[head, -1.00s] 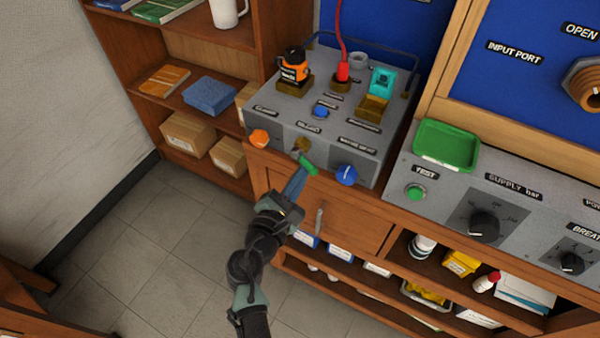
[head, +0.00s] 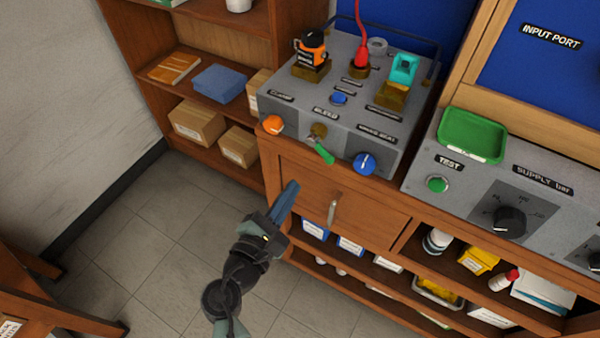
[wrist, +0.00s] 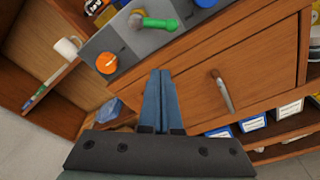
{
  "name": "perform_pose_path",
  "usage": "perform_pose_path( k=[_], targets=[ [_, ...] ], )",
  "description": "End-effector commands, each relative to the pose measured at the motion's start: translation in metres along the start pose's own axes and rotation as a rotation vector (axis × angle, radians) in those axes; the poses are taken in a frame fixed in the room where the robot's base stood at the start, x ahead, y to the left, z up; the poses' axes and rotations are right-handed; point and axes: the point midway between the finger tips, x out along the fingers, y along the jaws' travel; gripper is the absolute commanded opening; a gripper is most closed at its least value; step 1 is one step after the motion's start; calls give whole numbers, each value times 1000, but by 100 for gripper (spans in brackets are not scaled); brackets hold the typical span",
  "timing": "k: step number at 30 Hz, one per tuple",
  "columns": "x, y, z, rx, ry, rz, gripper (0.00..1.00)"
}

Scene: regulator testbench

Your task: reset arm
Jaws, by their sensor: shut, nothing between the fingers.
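My gripper (head: 289,196) is shut and empty, its blue fingers together in front of the wooden drawer below the grey test box (head: 300,108). In the wrist view the shut fingers (wrist: 161,78) point toward the box's lower front edge. The green bleed lever (head: 324,152) on the box's front hangs tilted down to the right, apart from my fingers. It also shows in the wrist view (wrist: 158,23). An orange knob (head: 273,124) is to its left and a blue knob (head: 364,163) to its right.
A drawer handle (head: 332,208) stands out close to the right of my fingers. A green tray (head: 472,136) sits on the grey supply panel at right. A shelf with cardboard boxes (head: 197,124) stands at left. The tiled floor (head: 135,225) on the left is clear.

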Motion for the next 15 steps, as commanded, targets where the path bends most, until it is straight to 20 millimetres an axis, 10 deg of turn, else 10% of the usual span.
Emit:
perform_pose_path(
  k=[15],
  targets=[
    [-18, 0, 0, 1, 0, 1, 0]
  ],
)
